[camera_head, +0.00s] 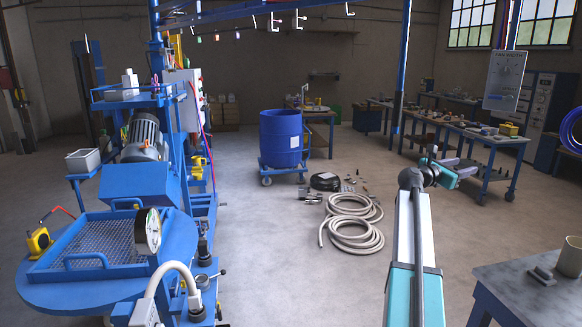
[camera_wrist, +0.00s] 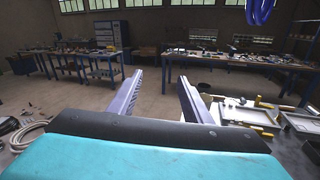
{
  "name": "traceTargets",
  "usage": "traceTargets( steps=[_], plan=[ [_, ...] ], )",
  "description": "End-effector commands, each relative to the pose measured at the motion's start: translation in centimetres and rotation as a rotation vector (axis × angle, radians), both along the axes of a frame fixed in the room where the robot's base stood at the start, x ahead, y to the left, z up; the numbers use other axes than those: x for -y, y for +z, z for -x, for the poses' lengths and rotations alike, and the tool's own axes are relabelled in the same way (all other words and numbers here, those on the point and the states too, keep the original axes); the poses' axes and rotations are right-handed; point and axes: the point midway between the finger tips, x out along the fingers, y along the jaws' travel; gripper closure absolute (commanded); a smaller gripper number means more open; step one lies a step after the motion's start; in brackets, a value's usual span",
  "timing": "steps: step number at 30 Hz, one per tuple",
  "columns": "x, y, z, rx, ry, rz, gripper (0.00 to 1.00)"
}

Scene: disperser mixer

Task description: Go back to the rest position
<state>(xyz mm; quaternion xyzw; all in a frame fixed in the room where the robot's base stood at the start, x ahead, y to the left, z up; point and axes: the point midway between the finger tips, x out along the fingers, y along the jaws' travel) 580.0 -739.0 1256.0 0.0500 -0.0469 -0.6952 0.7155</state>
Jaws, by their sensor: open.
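My gripper (camera_wrist: 157,95) shows in the wrist view with its two purple-grey fingers spread well apart. Nothing is between the fingers; the floor and a far workbench show through the gap. In the head view my arm rises at the right of the middle, and its wrist end with the gripper (camera_head: 466,166) points to the right, in front of the far benches. The fingertips are small there and overlap the bench behind them.
A blue mixer machine (camera_head: 110,185) fills the left. A blue drum (camera_head: 281,138) stands on a wheeled dolly. Coiled hoses (camera_head: 352,236) lie on the floor. A grey table (camera_head: 535,290) is at the lower right. Blue workbenches (camera_head: 490,140) line the back right. The floor between is mostly clear.

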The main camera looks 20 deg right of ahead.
Motion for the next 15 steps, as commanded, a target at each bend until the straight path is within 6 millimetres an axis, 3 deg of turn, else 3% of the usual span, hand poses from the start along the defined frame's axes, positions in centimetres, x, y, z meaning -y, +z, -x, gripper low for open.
traceTargets(
  steps=[1,6,15],
  plan=[
    [-1.1,-2.1,-1.6,-0.013,0.022,-0.019,0.55],
    [-4.5,-8.6,-5.9,-0.046,0.084,-0.081,0.55],
    [-11.7,-20.5,-11.6,-0.094,0.18,-0.211,0.55]
  ],
)
